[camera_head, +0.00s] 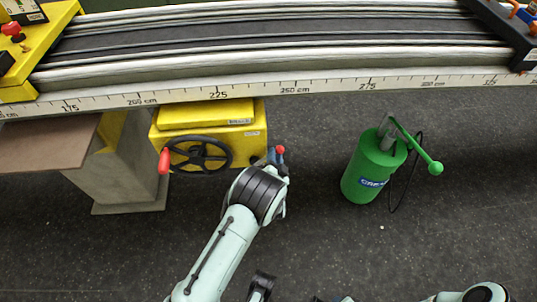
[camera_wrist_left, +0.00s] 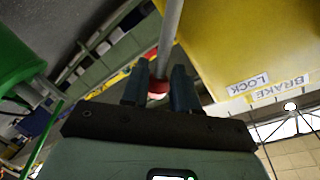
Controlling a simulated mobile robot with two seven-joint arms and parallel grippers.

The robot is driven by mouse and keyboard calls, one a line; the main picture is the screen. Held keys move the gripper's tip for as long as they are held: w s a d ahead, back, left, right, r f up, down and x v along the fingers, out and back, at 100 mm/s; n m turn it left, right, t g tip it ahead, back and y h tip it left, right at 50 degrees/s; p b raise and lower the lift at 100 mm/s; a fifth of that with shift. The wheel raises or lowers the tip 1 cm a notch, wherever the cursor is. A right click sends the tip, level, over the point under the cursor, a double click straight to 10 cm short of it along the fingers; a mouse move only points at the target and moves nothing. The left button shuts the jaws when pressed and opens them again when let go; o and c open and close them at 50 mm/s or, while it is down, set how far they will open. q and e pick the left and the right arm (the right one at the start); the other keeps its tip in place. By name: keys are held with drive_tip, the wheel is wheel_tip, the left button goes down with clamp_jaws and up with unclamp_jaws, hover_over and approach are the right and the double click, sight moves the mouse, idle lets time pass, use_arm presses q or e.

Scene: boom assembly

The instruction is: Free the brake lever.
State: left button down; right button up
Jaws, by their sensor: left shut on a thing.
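The brake lever is a thin grey rod (camera_wrist_left: 171,35) with a red part (camera_wrist_left: 158,86) in the left wrist view. It runs along the yellow box (camera_wrist_left: 230,40) that carries BRAKE and LOCK labels. In the head view a red tip (camera_head: 281,150) shows at the right side of the yellow box (camera_head: 250,146). My left gripper (camera_head: 271,158) is at this side of the box. In the left wrist view its two dark fingers (camera_wrist_left: 159,88) are shut on the lever at the red part. The far end of the lever is hidden.
A black handwheel (camera_head: 200,154) with a red handle is on the box front. A green pump can (camera_head: 370,170) with a lever and hose stands on the floor to the right. The ruled boom rail (camera_head: 330,88) runs across behind. Floor between box and can is clear.

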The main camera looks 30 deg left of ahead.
use_arm(q)
drive_tip(key=shift+w+d+f+m+g, duration=0.15)
drive_tip(key=shift+w+d+f+m, duration=0.15)
drive_tip(key=shift+d+f+m, duration=0.3)
drive_tip(key=shift+w+d+f+m+g, duration=0.15)
drive_tip(key=shift+w+d+f+m, duration=0.15)
drive_tip(key=shift+f+m, duration=0.5)
use_arm(e)
drive_tip(key=shift+w+f, duration=0.15)
use_arm(q)
drive_tip(key=shift+s+d+y, duration=0.1)
drive_tip(key=shift+y, duration=0.2)
use_arm(e)
drive_tip(key=shift+d, duration=0.1)
use_arm(q)
drive_tip(key=c, duration=0.9)
unclamp_jaws()
drive_tip(key=shift+o, duration=0.2)
drive_tip(key=p+v, duration=0.2)
drive_tip(key=v, duration=1.1)
drive_tip(key=shift+r+p, duration=0.2)
drive_tip(key=shift+p, duration=0.15)
use_arm(e)
drive_tip(key=s+a+r+g, duration=0.1)
drive_tip(key=s+a+r, duration=0.1)
drive_tip(key=s+r, duration=0.1)
drive_tip(key=shift+s+a+r+y, duration=0.2)
drive_tip(key=shift+s+y, duration=0.2)
drive_tip(key=shift+s, duration=0.4)
